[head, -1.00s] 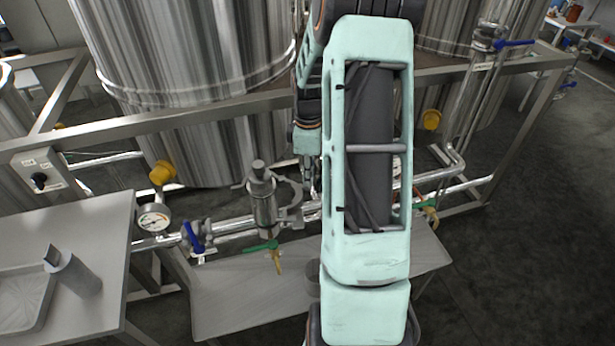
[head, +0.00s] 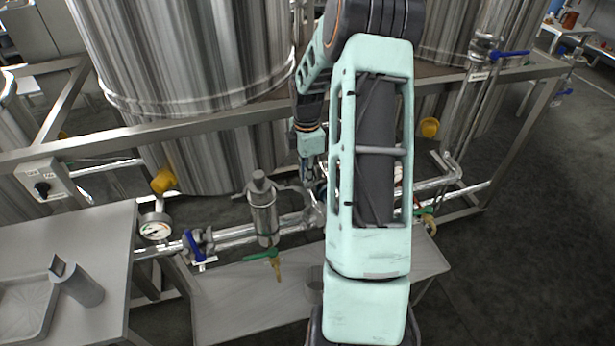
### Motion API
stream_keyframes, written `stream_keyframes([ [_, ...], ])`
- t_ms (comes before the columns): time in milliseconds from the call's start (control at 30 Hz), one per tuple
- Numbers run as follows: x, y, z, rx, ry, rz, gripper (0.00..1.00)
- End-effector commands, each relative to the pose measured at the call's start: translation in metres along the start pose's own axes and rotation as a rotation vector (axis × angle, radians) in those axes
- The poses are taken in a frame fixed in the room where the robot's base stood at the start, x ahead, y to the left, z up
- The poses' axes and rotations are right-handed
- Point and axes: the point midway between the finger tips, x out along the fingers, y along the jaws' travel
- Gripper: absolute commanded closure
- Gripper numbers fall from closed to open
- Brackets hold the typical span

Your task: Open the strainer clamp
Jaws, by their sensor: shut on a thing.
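The strainer (head: 263,212) is an upright steel cylinder on the pipe run, left of my arm, with a green-handled valve (head: 262,255) under it. The strainer clamp (head: 291,188) is a grey curved band at its right side. One curved arm reaches from near the strainer's top toward my gripper, and the band stands spread away from the body. My gripper (head: 310,184) points down just right of the strainer and is shut on the clamp's right part. My own arm hides part of the pipe behind, and the fingertips are small and partly unclear.
A pressure gauge (head: 156,226) and blue-handled valve (head: 197,246) sit left on the pipe. A grey table (head: 108,222) with a tray (head: 50,315) and a grey holder (head: 78,284) stands at front left. A low metal tray (head: 235,300) lies below the strainer. Large steel tanks rise behind.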

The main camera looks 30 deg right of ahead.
Motion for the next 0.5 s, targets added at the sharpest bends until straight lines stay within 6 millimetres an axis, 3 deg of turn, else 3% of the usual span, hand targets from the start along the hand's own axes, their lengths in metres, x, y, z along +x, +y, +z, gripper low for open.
stream_keyframes([
  [500, -0.001, 0.0065, -0.0002, -0.078, 0.0, 0.002, 1.0],
])
